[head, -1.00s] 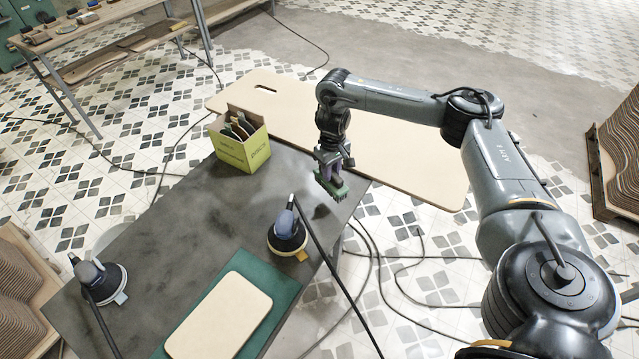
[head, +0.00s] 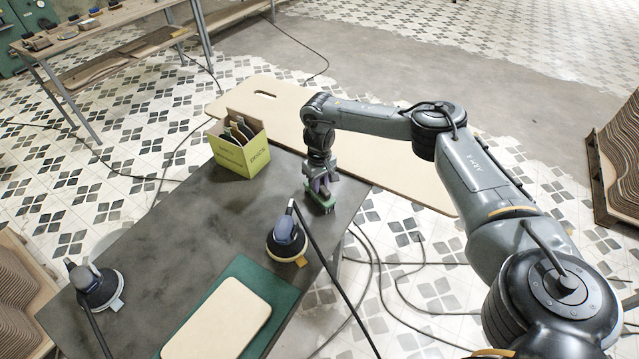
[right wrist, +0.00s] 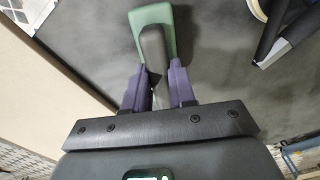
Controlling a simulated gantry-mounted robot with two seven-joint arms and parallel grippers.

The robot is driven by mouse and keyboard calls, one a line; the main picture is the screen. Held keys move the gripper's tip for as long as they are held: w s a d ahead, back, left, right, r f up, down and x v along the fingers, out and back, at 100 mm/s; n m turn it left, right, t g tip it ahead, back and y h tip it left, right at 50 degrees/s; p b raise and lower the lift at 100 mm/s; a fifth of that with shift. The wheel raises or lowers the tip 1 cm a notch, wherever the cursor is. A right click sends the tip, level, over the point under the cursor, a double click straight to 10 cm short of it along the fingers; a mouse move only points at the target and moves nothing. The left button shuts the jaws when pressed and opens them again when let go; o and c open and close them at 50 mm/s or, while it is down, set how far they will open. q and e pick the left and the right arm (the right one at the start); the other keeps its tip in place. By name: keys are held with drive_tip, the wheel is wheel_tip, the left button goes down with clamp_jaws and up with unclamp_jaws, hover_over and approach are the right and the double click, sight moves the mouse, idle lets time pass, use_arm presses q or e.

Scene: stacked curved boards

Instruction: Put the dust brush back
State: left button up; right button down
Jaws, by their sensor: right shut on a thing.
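The dust brush (head: 319,205) has a green body and a dark grey handle. In the head view it is low over the far right corner of the dark table (head: 215,218), bristles down; I cannot tell whether they touch the top. My right gripper (head: 320,184), with purple fingers, is shut on the handle. In the right wrist view the green end of the brush (right wrist: 153,14) sticks out beyond the fingertips (right wrist: 155,80). My left gripper is not in view.
A yellow-green box (head: 238,158) with sanding sheets stands left of the brush. One sander (head: 286,240) stands nearer, another (head: 95,287) at the left. A pale board (head: 218,318) lies on a green mat (head: 262,270). A large pale board (head: 400,175) is behind the table.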

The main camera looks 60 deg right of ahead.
drive_tip(key=shift+f, duration=0.15)
drive_tip(key=c, duration=1)
unclamp_jaws()
drive_tip(key=shift+o, duration=0.3)
